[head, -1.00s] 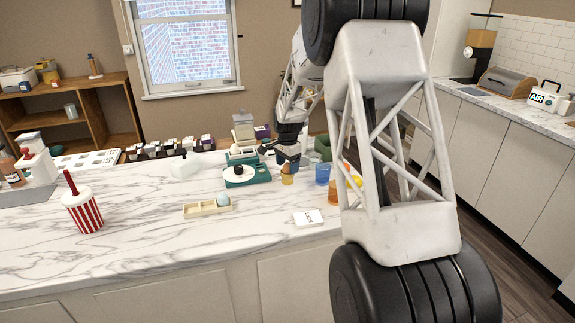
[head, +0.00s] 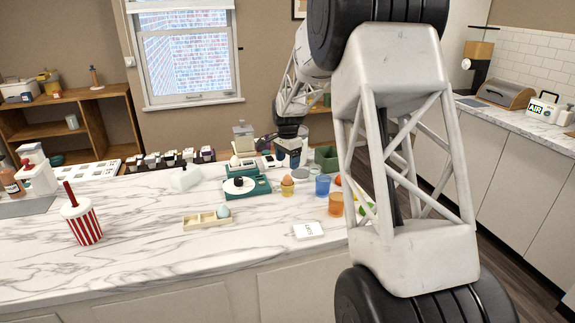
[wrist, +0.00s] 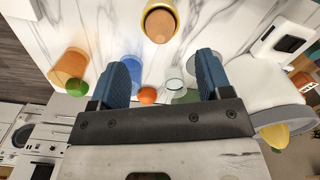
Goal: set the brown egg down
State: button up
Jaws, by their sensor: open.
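The brown egg (head: 287,180) sits upright in a small yellow cup (head: 287,190) on the marble counter. In the wrist view the egg (wrist: 160,25) shows at the top middle, inside the rim of the yellow cup (wrist: 174,8). My gripper (head: 294,165) is just behind and above the egg in the head view, apart from it. In the wrist view my gripper (wrist: 162,75) is open, with two blue fingers spread and nothing between them. The egg lies beyond the fingertips.
A blue glass (head: 322,187) and an orange glass (head: 335,206) stand right of the cup. A green scale (head: 250,188) stands left. In front are a wooden tray (head: 198,224) with a pale blue egg (head: 223,212) and a white card (head: 308,231).

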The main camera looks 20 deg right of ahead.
jog(key=shift+s+r, duration=0.1)
dwell(0.5)
jog(key=s+a+r+n, duration=0.2)
jog(key=s+r, duration=0.3)
jog(key=s, duration=0.4)
jog(key=s+a+r+n+t, duration=0.1)
jog(key=s+a+r+n, duration=0.2)
jog(key=s, duration=0.7)
jog(key=s+a+r+n, duration=0.2)
jog(key=s+r, duration=0.4)
jog(key=s, duration=0.3)
jog(key=s+a+f+n, duration=0.1)
jog(key=s+n, duration=0.1)
jog(key=s, duration=0.7)
jog(key=s+a+f+n+t, duration=0.1)
jog(key=s+n, duration=0.1)
jog(key=s, duration=0.8)
jog(key=s+a+f+n, duration=0.1)
jog(key=s+n, duration=0.1)
jog(key=s, duration=0.7)
jog(key=shift+s+f+t, duration=0.25)
jog(key=shift+t, duration=0.05)
